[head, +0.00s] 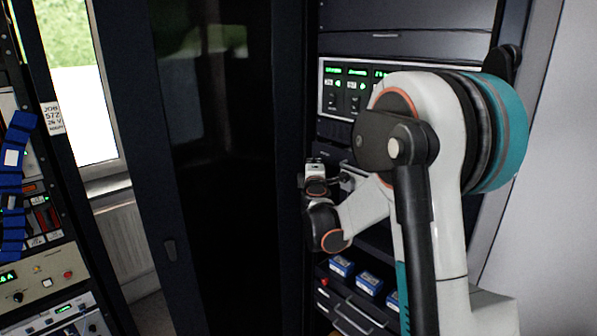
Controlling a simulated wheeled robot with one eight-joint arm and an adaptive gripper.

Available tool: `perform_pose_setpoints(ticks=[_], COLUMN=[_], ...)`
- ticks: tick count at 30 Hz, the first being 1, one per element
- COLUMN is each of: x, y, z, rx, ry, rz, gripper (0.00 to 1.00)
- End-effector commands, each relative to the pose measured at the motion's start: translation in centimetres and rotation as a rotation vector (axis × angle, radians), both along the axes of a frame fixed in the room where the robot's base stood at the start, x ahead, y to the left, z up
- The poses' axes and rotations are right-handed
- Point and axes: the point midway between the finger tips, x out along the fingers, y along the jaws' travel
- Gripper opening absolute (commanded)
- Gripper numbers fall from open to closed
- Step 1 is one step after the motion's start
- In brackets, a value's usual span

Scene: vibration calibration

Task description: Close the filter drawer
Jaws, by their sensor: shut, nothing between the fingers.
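My gripper (343,179) is small and partly hidden by my own arm. It is at the rack front, just below the lit panel, and it is shut with nothing seen in it. Whether it touches the rack front cannot be told. A dark drawer front with a metal handle (356,317) shows low in the rack, well below my gripper. Several blue-and-white boxes (342,265) sit in a row just behind and above that front. No readable label marks the filter drawer. My arm covers much of the rack's middle and right.
A lit panel with green displays (346,92) is in the rack above my gripper. A tall dark glossy door (225,150) stands open to the left. Another equipment rack (40,270) is at far left, with a window (90,110) beyond. A pale wall (545,170) bounds the right.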

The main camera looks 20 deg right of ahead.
Motion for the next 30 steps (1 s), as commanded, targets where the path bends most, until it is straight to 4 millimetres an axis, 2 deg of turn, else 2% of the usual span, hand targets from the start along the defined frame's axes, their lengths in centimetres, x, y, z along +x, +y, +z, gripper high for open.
perform_pose_setpoints(ticks=[3, 10, 25, 30], x=[0.5, 1.0, 1.1, 1.1], y=[-1.7, -3.2, -3.5, -2.7], z=[0.0, 0.0, 0.0, 0.0], rx=[0.0, 0.0, -0.001, -0.001], ry=[0.0, 0.0, 0.0, 0.0], rz=[-0.003, -0.001, -0.003, -0.002], gripper=[0.0, 0.0, 0.0, 0.0])
